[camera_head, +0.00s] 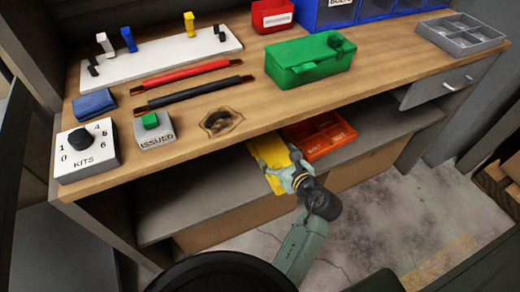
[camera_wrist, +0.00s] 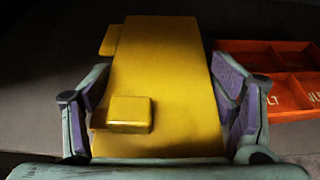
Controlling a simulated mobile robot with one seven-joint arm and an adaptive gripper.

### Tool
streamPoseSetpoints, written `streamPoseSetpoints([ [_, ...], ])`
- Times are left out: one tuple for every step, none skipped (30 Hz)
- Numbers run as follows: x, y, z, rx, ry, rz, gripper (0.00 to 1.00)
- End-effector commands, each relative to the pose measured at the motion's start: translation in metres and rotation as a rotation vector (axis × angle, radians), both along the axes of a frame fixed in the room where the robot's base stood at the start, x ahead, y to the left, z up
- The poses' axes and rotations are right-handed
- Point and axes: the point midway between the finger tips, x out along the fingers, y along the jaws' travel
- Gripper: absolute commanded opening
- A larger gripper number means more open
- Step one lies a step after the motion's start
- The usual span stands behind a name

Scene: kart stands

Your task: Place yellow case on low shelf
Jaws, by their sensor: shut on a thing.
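The yellow case (camera_head: 268,150) is at the low shelf (camera_head: 190,192), under the worktop, with its far end hidden by the worktop's front edge in the head view. My gripper (camera_head: 298,177) is shut on its near end. In the wrist view, the yellow case (camera_wrist: 165,75) lies between the two purple-padded fingers of my gripper (camera_wrist: 165,110), with a small yellow block on its top face. The case is over the grey shelf surface. I cannot tell whether it rests on the shelf or is slightly above it.
An orange divided tray (camera_head: 320,135) sits on the low shelf just right of the case; it also shows in the wrist view (camera_wrist: 270,90). The worktop (camera_head: 215,95) overhangs the shelf and holds a green case (camera_head: 308,62). The shelf left of the case is clear.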

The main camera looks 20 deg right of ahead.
Motion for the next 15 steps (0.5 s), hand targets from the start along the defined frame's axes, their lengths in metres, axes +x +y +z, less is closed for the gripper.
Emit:
streamPoseSetpoints([
  [0.014, 0.005, 0.003, 0.002, -0.002, 0.004, 0.19],
  [0.022, 0.008, 0.002, 0.002, -0.001, 0.004, 0.19],
  [0.031, 0.011, 0.001, 0.002, -0.001, 0.004, 0.19],
  [0.038, 0.013, 0.000, 0.000, -0.002, 0.003, 0.19],
  [0.045, 0.015, -0.001, 0.000, -0.002, 0.003, 0.19],
  [0.052, 0.017, -0.002, 0.000, -0.002, 0.002, 0.19],
  [0.057, 0.019, -0.003, 0.001, -0.001, 0.002, 0.19],
  [0.061, 0.020, -0.004, 0.002, -0.001, 0.001, 0.19],
  [0.065, 0.021, -0.004, 0.001, -0.002, 0.001, 0.19],
  [0.068, 0.022, -0.005, 0.000, -0.002, 0.001, 0.19],
  [0.070, 0.023, -0.005, 0.000, -0.002, 0.001, 0.19],
  [0.072, 0.023, -0.006, 0.000, -0.002, 0.000, 0.19],
  [0.072, 0.023, -0.008, 0.001, -0.001, -0.001, 0.19],
  [0.073, 0.023, -0.010, 0.001, 0.000, -0.002, 0.19],
  [0.072, 0.023, -0.016, 0.003, 0.001, -0.002, 0.19],
])
